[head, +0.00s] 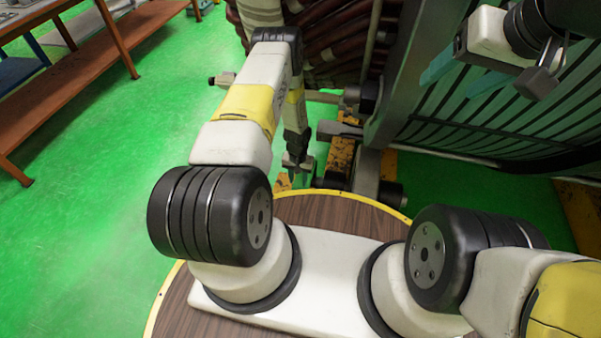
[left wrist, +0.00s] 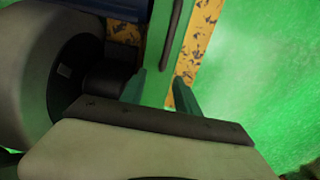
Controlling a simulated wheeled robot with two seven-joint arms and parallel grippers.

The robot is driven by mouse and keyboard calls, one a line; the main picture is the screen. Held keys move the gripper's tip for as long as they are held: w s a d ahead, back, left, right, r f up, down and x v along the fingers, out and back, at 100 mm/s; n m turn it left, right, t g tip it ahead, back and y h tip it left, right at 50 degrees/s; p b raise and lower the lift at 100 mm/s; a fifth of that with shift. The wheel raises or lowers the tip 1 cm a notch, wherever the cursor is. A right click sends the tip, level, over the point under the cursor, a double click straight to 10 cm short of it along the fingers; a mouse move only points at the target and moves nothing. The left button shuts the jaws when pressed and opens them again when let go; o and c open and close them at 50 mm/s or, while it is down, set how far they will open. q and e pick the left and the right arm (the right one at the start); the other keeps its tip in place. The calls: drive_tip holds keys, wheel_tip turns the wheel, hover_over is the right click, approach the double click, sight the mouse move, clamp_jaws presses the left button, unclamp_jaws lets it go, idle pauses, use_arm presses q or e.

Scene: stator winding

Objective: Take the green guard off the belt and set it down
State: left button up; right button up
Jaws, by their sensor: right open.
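My left gripper (head: 299,172) points down beyond the round wooden top, beside dark machine parts. The left wrist view shows its two teal fingers (left wrist: 160,92) apart. A dull green strip with a dark bar (left wrist: 163,50) runs between and beyond them; I cannot tell whether it is the guard, and no grip on it shows. My right gripper (head: 462,77) is at the upper right, with teal fingers spread and nothing between them, in front of dark green ribbed panelling. I cannot make out the green guard or the belt for certain in either view.
A large machine with thick brown-red windings (head: 335,40) stands ahead. Yellow worn base plates (head: 343,155) lie near the left gripper. A brown shelf bench (head: 80,80) stands at the left. The green floor (head: 110,200) between is clear.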

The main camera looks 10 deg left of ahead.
use_arm(q)
drive_tip(key=f, duration=0.8)
drive_tip(key=shift+s+a, duration=0.25)
drive_tip(key=shift+s, duration=0.1)
clamp_jaws()
drive_tip(key=shift+w, duration=0.1)
idle(0.8)
